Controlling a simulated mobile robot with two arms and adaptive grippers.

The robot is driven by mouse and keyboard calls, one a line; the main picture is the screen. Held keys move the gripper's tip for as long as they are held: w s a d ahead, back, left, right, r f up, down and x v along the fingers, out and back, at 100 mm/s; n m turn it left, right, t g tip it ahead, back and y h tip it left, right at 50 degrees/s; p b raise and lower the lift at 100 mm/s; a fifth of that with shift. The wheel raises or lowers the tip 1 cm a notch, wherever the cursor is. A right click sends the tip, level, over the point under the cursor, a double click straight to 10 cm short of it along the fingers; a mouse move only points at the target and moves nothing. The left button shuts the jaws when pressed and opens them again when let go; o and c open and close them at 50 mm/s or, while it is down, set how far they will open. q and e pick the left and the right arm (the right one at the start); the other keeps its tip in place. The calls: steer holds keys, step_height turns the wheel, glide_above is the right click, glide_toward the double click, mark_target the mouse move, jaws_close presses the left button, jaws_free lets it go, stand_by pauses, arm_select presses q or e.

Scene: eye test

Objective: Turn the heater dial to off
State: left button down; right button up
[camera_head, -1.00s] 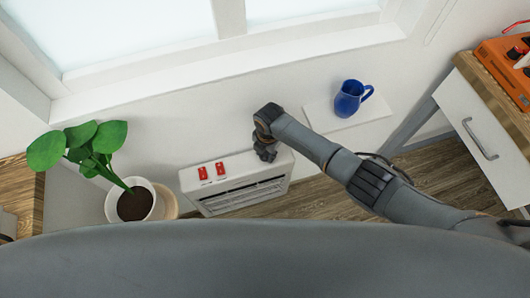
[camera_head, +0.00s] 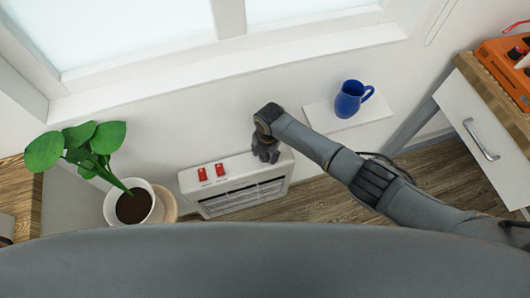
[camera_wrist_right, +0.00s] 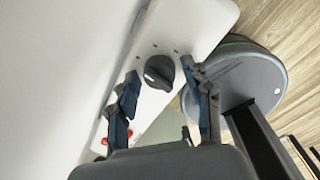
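The white heater (camera_head: 236,186) stands low against the wall below the window. Its dark round dial (camera_wrist_right: 160,72) shows in the right wrist view, with a light mark on its lower left side and small dots on the panel around it. My right gripper (camera_head: 266,154) is over the right end of the heater and hides the dial in the head view. In the right wrist view my right gripper (camera_wrist_right: 161,72) is open, with one finger on each side of the dial. Whether a fingertip touches the dial I cannot tell. My left gripper is not in view.
Two red switches (camera_head: 211,172) sit on the heater's left top. A potted plant (camera_head: 134,206) stands to its left. A blue jug (camera_head: 349,99) stands on a white shelf (camera_head: 324,116) to the right. A drawer unit (camera_head: 476,118) holds an orange device (camera_head: 505,62) at far right.

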mark_target(267, 156)
steer(key=shift+r, duration=0.1)
step_height(267, 156, up, 12)
steer(key=shift+s+d, duration=0.15)
steer(key=shift+d, duration=0.2)
stand_by(0.4)
